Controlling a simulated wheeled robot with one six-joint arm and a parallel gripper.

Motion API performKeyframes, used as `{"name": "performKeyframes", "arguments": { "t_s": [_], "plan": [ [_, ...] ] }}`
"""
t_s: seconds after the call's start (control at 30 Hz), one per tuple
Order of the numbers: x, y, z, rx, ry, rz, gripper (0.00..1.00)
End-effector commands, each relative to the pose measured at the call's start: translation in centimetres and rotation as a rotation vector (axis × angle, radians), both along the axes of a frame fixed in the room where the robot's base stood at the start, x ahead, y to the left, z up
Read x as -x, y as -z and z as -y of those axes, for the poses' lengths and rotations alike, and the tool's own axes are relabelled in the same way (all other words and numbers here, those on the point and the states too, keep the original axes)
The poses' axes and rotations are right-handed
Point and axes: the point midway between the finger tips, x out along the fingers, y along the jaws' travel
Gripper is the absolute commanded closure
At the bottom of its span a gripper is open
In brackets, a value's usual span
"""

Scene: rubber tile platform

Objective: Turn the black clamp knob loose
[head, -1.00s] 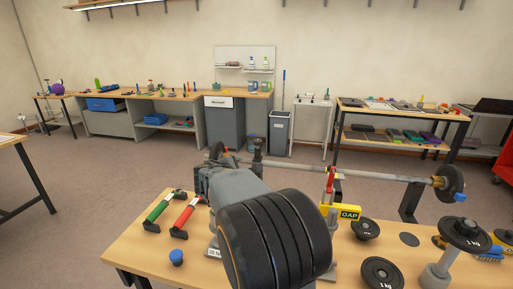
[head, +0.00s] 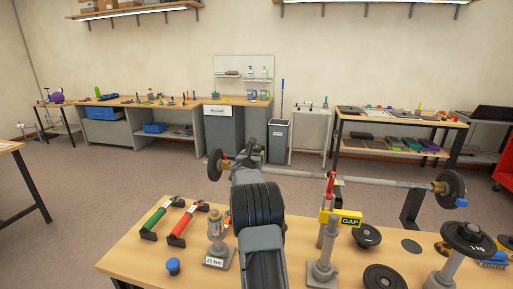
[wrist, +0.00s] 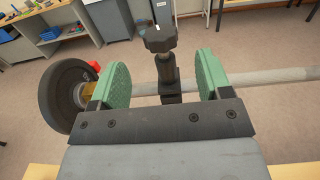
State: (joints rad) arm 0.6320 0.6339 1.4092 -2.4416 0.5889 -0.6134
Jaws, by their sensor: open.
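The black clamp knob (wrist: 160,38) is a faceted dark head on a threaded stem, in the upper middle of the wrist view. Its stem runs down to a dark clamp at the grey bar (wrist: 270,78). My gripper (wrist: 163,60) is open, with one green pad to the left and one to the right of the knob and stem. I see gaps on both sides and no contact. The knob appears at or just beyond the fingertips; the depth is hard to tell. In the head view my arm hides much of the clamp area near the bar's left part.
A black weight plate (wrist: 66,95) with a brass-coloured collar is on the bar, left of my gripper. In the head view, a yellow GAP sign (head: 348,219) on a red-topped stand, red and green handled tools (head: 181,232) and loose weights (head: 385,277) occupy the wooden table (head: 140,268).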

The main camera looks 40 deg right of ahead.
Motion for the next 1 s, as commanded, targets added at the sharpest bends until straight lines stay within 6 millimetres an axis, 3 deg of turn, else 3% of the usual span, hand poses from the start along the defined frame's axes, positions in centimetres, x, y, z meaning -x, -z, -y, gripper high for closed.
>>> {"name": "performKeyframes", "arguments": {
  "t_s": [0.1,0.4,1.0],
  "plan": [
    [-1.2,-0.2,1.9,-0.002,0.001,0.001,0.29],
    [-3.3,-0.2,5.1,-0.002,0.001,0.001,0.29],
    [-4.2,0.0,6.5,-0.001,0.000,0.002,0.29]
  ]
}}
